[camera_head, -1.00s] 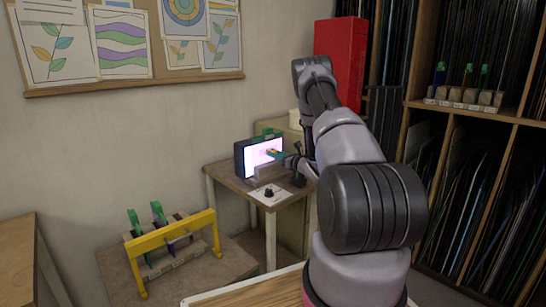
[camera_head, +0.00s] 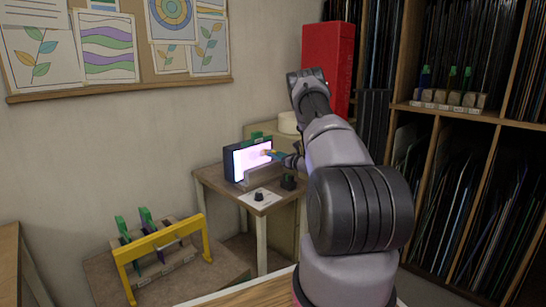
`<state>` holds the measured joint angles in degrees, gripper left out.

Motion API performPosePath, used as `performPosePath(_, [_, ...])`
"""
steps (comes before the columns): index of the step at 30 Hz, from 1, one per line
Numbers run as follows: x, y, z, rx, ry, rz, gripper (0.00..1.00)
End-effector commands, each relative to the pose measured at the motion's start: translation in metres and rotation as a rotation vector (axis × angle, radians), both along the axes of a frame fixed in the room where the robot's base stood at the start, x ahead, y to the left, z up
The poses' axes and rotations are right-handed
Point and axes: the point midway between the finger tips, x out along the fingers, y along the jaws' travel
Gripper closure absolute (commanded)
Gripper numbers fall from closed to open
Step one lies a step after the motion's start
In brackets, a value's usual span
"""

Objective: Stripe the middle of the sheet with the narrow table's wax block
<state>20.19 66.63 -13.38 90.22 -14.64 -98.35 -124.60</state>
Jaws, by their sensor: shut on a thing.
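The sheet (camera_head: 245,161) is a glowing pale pink-white panel, upright in a dark frame on the small wooden table (camera_head: 212,183). My gripper (camera_head: 273,155) is in front of the sheet's right part, shut on a small piece with blue and yellow showing, likely the wax block (camera_head: 267,153). The piece overlaps the sheet in the picture; I cannot tell whether it touches. The fingertips are small and partly hidden by my arm. No clear stripe can be made out on the sheet.
A black knob (camera_head: 259,197) on a white card and a dark block (camera_head: 289,182) are at the table's front. A yellow-framed rack (camera_head: 160,240) stands at lower left. A red case (camera_head: 328,62) and shelves (camera_head: 447,113) of sheets stand behind my arm.

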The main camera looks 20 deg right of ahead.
Motion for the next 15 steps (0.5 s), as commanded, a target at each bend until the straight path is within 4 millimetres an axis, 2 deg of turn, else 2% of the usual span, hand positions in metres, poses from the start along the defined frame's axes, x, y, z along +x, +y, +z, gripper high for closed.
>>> performPosePath(15, [-0.013,0.033,0.001,0.001,-0.002,0.002,1.00])
